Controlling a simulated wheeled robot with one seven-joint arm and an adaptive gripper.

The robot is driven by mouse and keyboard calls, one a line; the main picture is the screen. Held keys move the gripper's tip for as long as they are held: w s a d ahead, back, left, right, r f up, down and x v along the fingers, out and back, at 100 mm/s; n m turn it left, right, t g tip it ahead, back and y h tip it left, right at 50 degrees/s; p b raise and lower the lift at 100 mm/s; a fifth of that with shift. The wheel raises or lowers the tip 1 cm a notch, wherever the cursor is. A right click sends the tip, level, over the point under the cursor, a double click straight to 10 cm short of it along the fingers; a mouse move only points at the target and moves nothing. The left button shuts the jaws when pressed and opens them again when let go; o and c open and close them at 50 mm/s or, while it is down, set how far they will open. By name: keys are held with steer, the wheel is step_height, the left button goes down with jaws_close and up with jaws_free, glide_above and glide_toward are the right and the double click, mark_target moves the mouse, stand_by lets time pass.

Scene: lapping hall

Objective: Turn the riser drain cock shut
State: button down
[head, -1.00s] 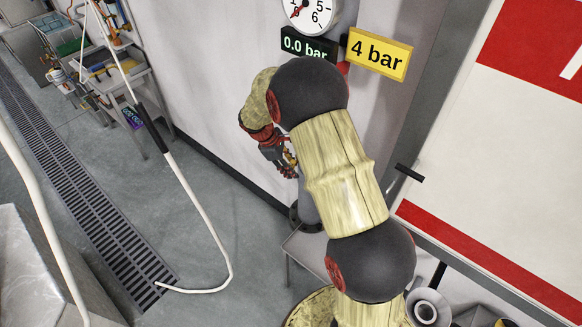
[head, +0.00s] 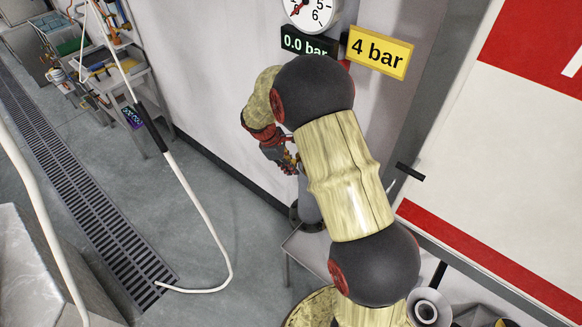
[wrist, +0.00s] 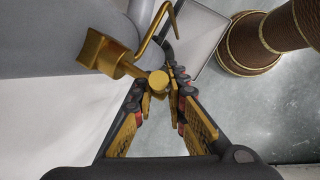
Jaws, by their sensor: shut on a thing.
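The brass drain cock (wrist: 108,56) shows in the wrist view beside a broad grey surface. A round brass end (wrist: 158,82) faces the camera, and a bent brass rod (wrist: 152,36) rises behind it. My gripper (wrist: 157,88) has a finger on each side of the round end and is shut on the cock's brass part. I cannot tell which brass part is the handle. In the head view my gripper (head: 283,158) is low at the wall beside the grey riser pipe (head: 308,204). My arm hides most of the cock there.
A dial gauge (head: 315,10), a display reading 0.0 bar (head: 307,44) and a yellow 4 bar sign (head: 379,53) are above my arm. The floor between hose and wall is clear.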

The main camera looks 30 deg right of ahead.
steer(key=t+b, duration=0.2)
steer(key=b, duration=0.1)
steer(key=shift+d+f+m+y, duration=0.1)
steer(key=shift+m+y, duration=0.2)
steer(key=shift+y, duration=0.1)
steer(key=shift+s+t+y+b, duration=0.15)
steer(key=shift+t+y+b, duration=0.2)
steer(key=shift+t, duration=0.65)
steer(key=shift+m+t+y+p, duration=0.3)
steer(key=shift+t+p, duration=0.15)
steer(key=shift+t, duration=0.45)
steer(key=shift+t+y+p, duration=0.35)
steer(key=shift+t+p, duration=0.8)
steer(key=shift+t, duration=0.05)
steer(key=shift+f+m+t, duration=0.1)
steer(key=shift+m+t, duration=0.3)
steer(key=shift+t, duration=0.4)
steer(key=t+b, duration=0.2)
steer(key=b, duration=0.1)
steer(key=shift+f+y, duration=0.2)
steer(key=shift+y, duration=0.2)
steer(key=shift+r+m+t+b, duration=0.1)
steer(key=shift+m+t+b, duration=0.2)
steer(key=shift+t+b, duration=0.55)
steer(key=shift+r+b, duration=0.1)
steer(key=shift+b, duration=0.35)
